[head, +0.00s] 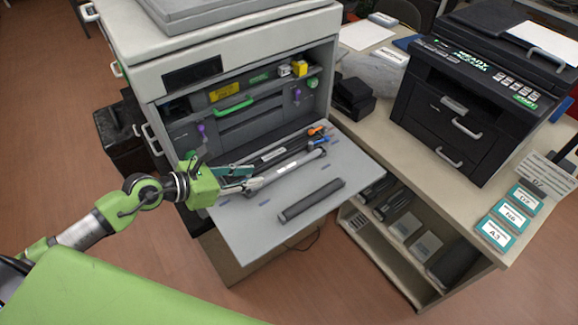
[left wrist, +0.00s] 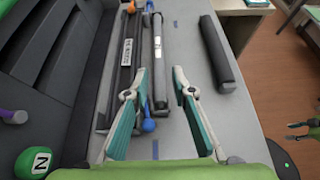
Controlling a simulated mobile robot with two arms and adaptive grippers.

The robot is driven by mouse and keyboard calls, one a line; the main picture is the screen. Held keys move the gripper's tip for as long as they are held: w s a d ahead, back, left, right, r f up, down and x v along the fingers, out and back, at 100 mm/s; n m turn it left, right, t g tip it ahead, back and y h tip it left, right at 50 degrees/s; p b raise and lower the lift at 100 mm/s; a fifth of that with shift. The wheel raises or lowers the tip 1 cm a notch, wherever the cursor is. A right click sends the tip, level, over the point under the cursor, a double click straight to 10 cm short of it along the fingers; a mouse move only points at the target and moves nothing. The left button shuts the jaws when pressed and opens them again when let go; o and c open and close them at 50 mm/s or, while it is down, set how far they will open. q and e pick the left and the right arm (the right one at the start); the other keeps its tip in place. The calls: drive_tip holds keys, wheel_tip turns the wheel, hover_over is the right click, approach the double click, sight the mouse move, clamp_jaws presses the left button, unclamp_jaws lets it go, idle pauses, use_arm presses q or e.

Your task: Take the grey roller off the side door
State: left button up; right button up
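The side door (head: 235,222) of the large printer is folded down flat like a shelf. On it lie a slim grey roller (head: 287,167) with blue ends, a dark labelled cartridge (head: 268,157) with orange ends, and a thicker charcoal roller (head: 311,200). My left gripper (head: 247,180) is over the door's left part, at the near ends of the slim pieces. In the left wrist view its fingers (left wrist: 160,76) are spread, with the slim grey roller (left wrist: 158,60) lying between them in the picture. Contact cannot be told. The charcoal roller (left wrist: 217,55) is to the right.
The open printer bay (head: 235,110) with a green handle and purple knobs is behind the door. A black printer (head: 475,95) stands on the desk at right, with labelled cards (head: 510,215) at the desk's front corner. The door's front edge is bare.

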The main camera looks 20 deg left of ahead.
sight(282, 169)
use_arm(q)
drive_tip(key=x, duration=0.2)
drive_tip(key=shift+w+d+p, duration=0.2)
drive_tip(key=shift+w+p, duration=0.1)
drive_tip(key=x, duration=0.2)
drive_tip(key=shift+w+d+f, duration=0.15)
drive_tip(key=shift+w+f, duration=0.05)
drive_tip(key=shift+w, duration=0.05)
drive_tip(key=shift+w+d+f+p, duration=0.2)
drive_tip(key=shift+w+d+p, duration=0.05)
drive_tip(key=shift+w+p, duration=0.05)
drive_tip(key=shift+w+d, duration=0.1)
drive_tip(key=shift+w, duration=0.15)
drive_tip(key=p+x, duration=0.1)
drive_tip(key=x, duration=0.2)
drive_tip(key=shift+w, duration=0.25)
drive_tip(key=shift+w+d+f, duration=0.35)
drive_tip(key=shift+s, duration=0.1)
use_arm(e)
drive_tip(key=r, duration=0.2)
drive_tip(key=shift+s+r, duration=0.25)
drive_tip(key=shift+r, duration=0.15)
use_arm(q)
clamp_jaws()
use_arm(e)
drive_tip(key=shift+s+a, duration=0.1)
